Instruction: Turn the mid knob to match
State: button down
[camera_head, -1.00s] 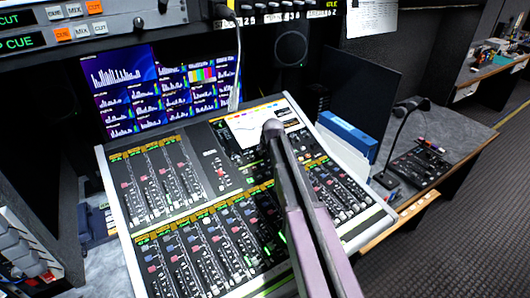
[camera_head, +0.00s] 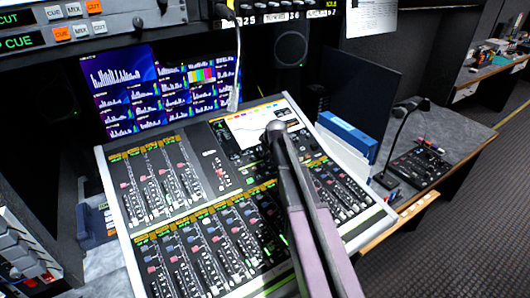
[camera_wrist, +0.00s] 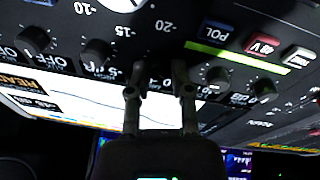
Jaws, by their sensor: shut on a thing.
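In the wrist view my gripper (camera_wrist: 158,72) has both fingers against a dark control panel, close together. It is shut on the mid knob, whose body is mostly hidden between the fingertips, so its pointer angle cannot be read. A row of similar dark knobs runs to both sides: two at the left, a nearer knob (camera_wrist: 97,52) and a farther knob (camera_wrist: 35,40), and two at the right, a nearer knob (camera_wrist: 217,77) and a farther knob (camera_wrist: 265,88). In the head view my arm reaches over the mixing console (camera_head: 117,211) and hides the gripper and the knob.
The console screen (camera_head: 247,133) lies beside my arm's end; it also shows in the wrist view (camera_wrist: 60,105). Rows of faders surround the arm. A monitor (camera_head: 125,90) stands behind, with a blue box (camera_head: 347,132) and a desk microphone (camera_head: 400,125) at the right.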

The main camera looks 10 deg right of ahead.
jog(key=c, duration=0.5)
grip_release()
jog(key=shift+m, duration=0.6)
